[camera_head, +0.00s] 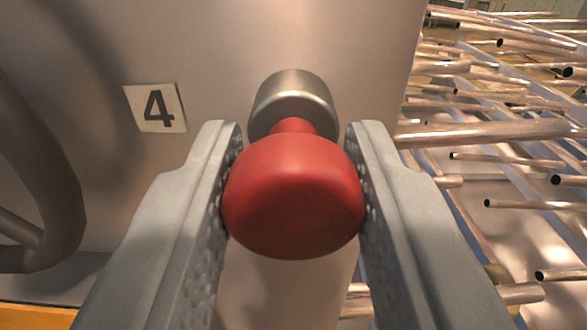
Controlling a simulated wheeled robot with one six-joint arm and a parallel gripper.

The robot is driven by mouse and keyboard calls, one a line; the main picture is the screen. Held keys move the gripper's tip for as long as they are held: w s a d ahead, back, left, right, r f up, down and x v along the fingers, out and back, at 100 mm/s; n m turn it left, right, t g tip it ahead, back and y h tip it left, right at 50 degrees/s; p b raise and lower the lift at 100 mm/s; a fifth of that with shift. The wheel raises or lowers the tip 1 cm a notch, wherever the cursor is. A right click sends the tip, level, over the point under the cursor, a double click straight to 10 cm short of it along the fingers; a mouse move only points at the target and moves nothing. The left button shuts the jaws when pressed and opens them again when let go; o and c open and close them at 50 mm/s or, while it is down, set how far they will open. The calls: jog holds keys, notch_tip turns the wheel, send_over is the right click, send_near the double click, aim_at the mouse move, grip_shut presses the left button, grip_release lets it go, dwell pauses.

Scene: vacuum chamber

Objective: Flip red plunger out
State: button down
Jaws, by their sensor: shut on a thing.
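The red plunger (293,195) has a rounded red knob in the middle of the view. A short red neck joins it to a metal collar (293,98) on a pale metal wall. My gripper (293,190) is shut on the red knob, with one grey finger touching it on each side. The fingertips reach about as far as the neck. The knob hides most of the neck and the lower part of the collar.
A label marked 4 (155,108) is on the wall to the left of the collar. A thick curved pipe (45,185) is at the far left. Several metal tubes (490,130) stick out at the right, close to my right finger. An orange edge (35,317) shows at bottom left.

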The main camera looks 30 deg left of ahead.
jog(key=shift+v, duration=1.2)
jog(key=shift+f, duration=0.1)
jog(key=c, duration=1.1)
grip_release()
jog(key=shift+d, duration=0.1)
jog(key=shift+s, duration=0.1)
jog(key=v, duration=1.7)
jog(key=shift+s+d, duration=0.15)
